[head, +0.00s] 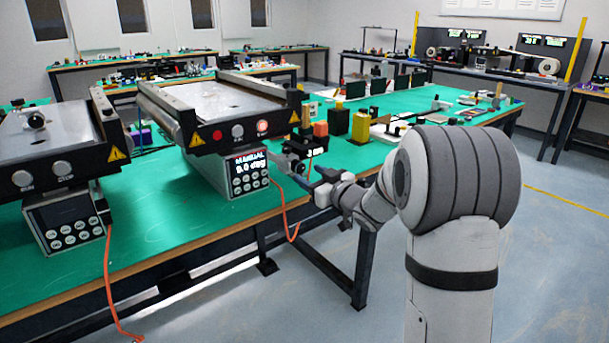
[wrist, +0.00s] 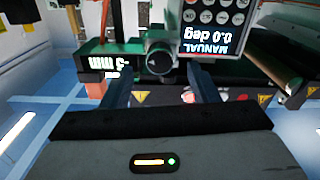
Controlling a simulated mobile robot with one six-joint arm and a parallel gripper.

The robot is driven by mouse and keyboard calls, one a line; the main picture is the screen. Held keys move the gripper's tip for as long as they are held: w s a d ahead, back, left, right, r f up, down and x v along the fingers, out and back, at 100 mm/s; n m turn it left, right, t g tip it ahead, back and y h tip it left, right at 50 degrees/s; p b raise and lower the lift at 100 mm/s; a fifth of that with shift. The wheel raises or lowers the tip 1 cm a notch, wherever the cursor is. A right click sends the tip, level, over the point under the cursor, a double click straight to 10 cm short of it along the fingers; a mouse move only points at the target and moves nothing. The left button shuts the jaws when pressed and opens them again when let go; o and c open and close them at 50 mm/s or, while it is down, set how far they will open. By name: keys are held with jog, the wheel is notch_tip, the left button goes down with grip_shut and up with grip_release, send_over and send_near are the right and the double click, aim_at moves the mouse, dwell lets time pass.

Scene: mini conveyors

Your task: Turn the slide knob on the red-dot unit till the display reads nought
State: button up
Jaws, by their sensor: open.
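The red-dot unit is the middle conveyor, with a red dot (head: 217,135) on its front plate. Its dark slide assembly (head: 297,158) sits at the right front corner, with a small display (head: 316,152) that seems to read about 3 mm, sign unclear. In the wrist view this display (wrist: 108,63) is upside down and hard to read. The round slide knob (wrist: 158,58) shows there, straight ahead between the finger lines. My gripper (wrist: 161,80) is open, a finger to each side of the knob; contact cannot be told. From the head, my gripper (head: 312,184) is at the slide.
The unit's control panel (head: 249,172) reads MANUAL, 0.0 deg. A second conveyor (head: 45,150) stands at the left. An orange cable (head: 284,212) hangs off the green bench's front edge. Orange (head: 320,129) and yellow (head: 361,126) blocks stand behind the slide.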

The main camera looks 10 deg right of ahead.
aim_at(301, 169)
jog(key=shift+x, duration=1.55)
jog(key=shift+c, duration=0.2)
jog(key=c, duration=0.9)
